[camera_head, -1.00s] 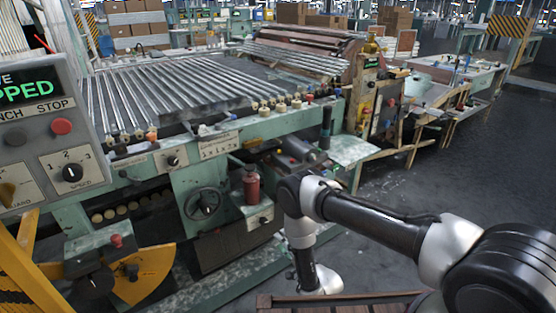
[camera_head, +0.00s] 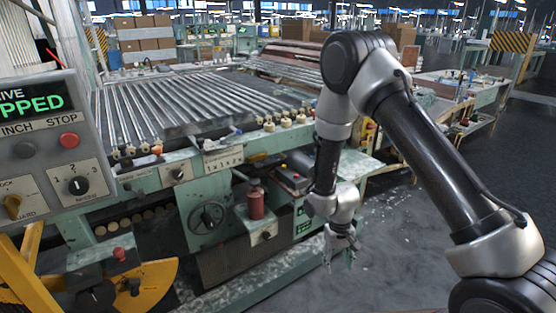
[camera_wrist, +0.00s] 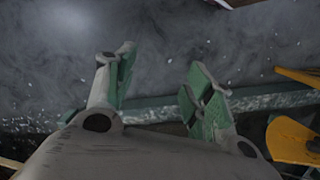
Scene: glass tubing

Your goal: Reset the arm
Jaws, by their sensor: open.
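My gripper (camera_head: 341,246) hangs at the end of my raised arm, pointing down over the grey floor, right of the green machine. In the wrist view my gripper (camera_wrist: 160,88) shows two green-padded fingers spread apart. Nothing is between them; floor shows in the gap. My arm's elbow is high in the head view and hides part of the machine's right end.
The green machine (camera_head: 190,165) with its roller bed (camera_head: 190,100) stands at the left and centre. A control panel (camera_head: 55,150) is at the far left. A red bottle (camera_head: 256,202) stands on the machine's lower shelf. Open floor (camera_head: 400,240) lies to the right.

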